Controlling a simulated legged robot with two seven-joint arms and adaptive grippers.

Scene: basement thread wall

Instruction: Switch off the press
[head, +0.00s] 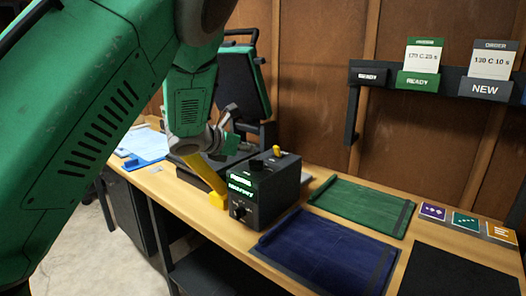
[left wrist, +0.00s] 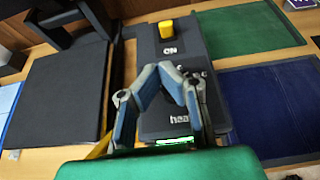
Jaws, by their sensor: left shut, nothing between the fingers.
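The press has a dark raised upper plate (head: 242,95) and a black control box (head: 275,195) with lit green displays on its front. A yellow switch (head: 277,150) stands on top of the box. It also shows in the left wrist view (left wrist: 166,29), beside the word ON. My left gripper (left wrist: 172,72) is shut and empty, over the box top, with its fingertips short of the switch and apart from it in that view. In the head view, my left arm partly hides the press, and the fingertips are hard to make out. My right gripper is not in view.
A green cloth (head: 360,205) and a blue cloth (head: 325,250) lie on the bench right of the box. A black mat (head: 455,275) and small coloured cards (head: 465,219) lie farther right. A wall rail holds READY and NEW cards (head: 490,75). A blue clipboard lies left.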

